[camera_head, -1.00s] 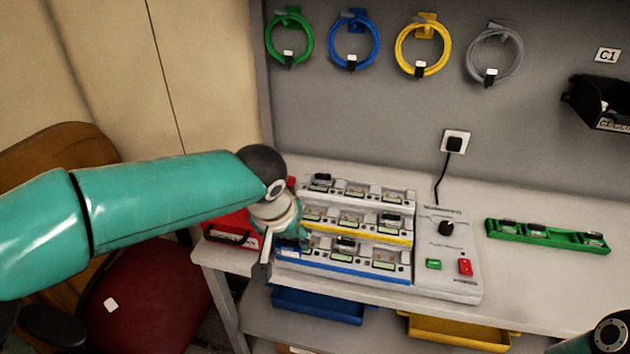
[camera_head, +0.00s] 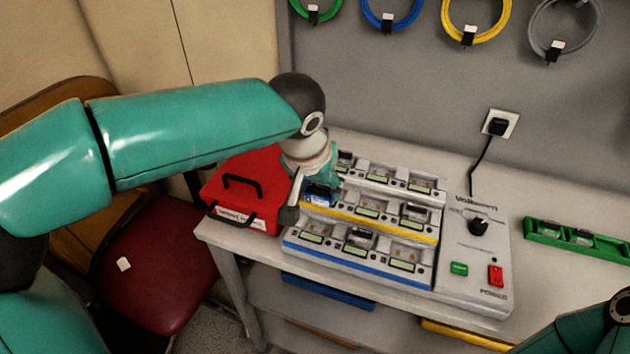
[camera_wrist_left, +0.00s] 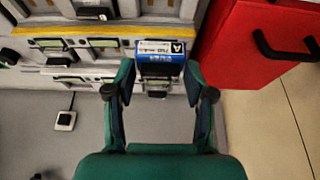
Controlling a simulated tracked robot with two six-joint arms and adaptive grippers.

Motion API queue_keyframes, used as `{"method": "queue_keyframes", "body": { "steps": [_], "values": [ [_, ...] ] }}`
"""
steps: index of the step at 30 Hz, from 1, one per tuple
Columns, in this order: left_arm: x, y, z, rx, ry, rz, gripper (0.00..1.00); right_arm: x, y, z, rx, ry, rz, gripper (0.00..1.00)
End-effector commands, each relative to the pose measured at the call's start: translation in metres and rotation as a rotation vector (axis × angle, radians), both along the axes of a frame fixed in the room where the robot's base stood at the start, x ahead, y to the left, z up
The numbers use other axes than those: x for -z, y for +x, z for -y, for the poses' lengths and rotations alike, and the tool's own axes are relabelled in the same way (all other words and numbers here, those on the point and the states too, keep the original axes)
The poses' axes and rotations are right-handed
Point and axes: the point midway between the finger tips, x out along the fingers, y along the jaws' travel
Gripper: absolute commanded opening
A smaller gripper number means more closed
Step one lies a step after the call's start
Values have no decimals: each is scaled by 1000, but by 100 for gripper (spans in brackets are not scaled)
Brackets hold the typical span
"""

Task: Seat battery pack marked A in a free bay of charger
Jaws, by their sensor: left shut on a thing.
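The charger (camera_head: 470,262) is a pale unit with three stepped rows of bays, edged in blue and yellow on the lower two. My left gripper (camera_head: 320,184) is over the left end of the middle, yellow-edged row. Dark packs occupy some other bays. My right gripper is out of view.
A red case (camera_head: 245,190) with black handles stands close to the left of the charger. A black cable runs from the charger to the wall socket (camera_head: 498,125). The bench between charger and rack is clear.

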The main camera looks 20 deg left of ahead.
Motion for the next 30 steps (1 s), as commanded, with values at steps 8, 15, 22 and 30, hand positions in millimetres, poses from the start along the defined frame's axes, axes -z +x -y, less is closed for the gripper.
{"method": "queue_keyframes", "body": {
  "steps": [8, 15, 22, 30],
  "values": [
    [23, 1, 2, 4, 1, 0, 15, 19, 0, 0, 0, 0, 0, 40],
    [40, 1, 2, 5, 0, 0, 15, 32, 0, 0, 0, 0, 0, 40],
    [56, 1, 2, 5, 0, 0, 15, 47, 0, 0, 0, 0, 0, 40],
    [73, 1, 2, 5, 0, 0, 15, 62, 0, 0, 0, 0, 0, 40]
  ]
}}
